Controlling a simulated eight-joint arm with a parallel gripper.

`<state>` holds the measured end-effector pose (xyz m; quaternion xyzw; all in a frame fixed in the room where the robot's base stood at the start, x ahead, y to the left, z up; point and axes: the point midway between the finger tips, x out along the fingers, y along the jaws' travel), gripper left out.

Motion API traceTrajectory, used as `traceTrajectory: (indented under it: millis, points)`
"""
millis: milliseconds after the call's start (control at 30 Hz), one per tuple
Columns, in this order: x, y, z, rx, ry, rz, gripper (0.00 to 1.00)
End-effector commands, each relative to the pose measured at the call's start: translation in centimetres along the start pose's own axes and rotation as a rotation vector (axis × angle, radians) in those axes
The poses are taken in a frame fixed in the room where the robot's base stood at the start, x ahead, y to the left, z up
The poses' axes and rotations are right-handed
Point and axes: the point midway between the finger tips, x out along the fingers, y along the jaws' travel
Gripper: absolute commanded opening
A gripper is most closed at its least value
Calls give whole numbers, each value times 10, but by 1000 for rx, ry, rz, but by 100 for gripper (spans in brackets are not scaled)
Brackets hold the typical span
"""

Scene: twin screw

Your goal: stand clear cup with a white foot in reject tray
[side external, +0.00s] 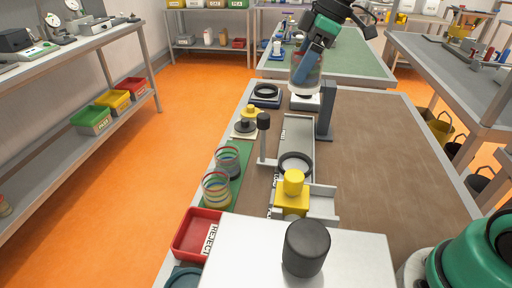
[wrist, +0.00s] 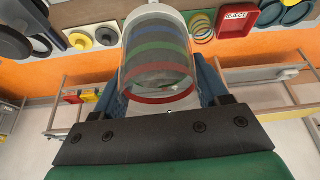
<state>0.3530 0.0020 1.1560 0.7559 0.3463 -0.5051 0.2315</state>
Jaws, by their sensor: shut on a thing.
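My gripper (side external: 309,64) is at the far end of the bench, its blue fingers shut on a clear cup (side external: 304,84). In the wrist view the cup (wrist: 158,65) has red, green and blue bands and a white foot (wrist: 158,12); my fingers are on both sides of it. Its open rim faces the wrist camera. In the side external view the cup is held foot down and a little tilted. Whether it touches the pale block below cannot be told. The red reject tray (side external: 190,234) is at the near left of the bench; it also shows in the wrist view (wrist: 265,16).
Two banded clear cups (side external: 228,162) (side external: 216,190) stand on a green strip at the left edge. A grey post (side external: 327,110) is right of the held cup. A grey channel (side external: 297,140) and a yellow block (side external: 291,200) occupy the middle. The bench's right side is clear.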

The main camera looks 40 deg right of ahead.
Motion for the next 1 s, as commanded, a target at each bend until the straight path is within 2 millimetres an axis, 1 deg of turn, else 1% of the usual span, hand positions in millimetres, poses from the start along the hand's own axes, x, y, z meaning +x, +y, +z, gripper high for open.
traceTrajectory:
  millis: [67, 167, 267, 300, 367, 400, 500, 633, 700, 800, 1000]
  points:
    - [8, -6, -10, -40, 0, -17, 15]
    - [30, -23, -31, -132, 0, -55, 15]
    - [62, -50, -54, -257, 0, -106, 15]
    - [76, -64, -63, -311, 0, -128, 15]
    - [94, -85, -75, -387, 0, -160, 15]
    - [106, -100, -81, -435, 0, -180, 15]
    - [130, -135, -92, -544, 0, -226, 15]
    - [152, -170, -98, -646, 0, -268, 15]
    - [159, -183, -99, -681, 0, -283, 15]
    - [165, -193, -99, -708, 1, -294, 15]
    - [177, -195, -95, -715, 1, -297, 15]
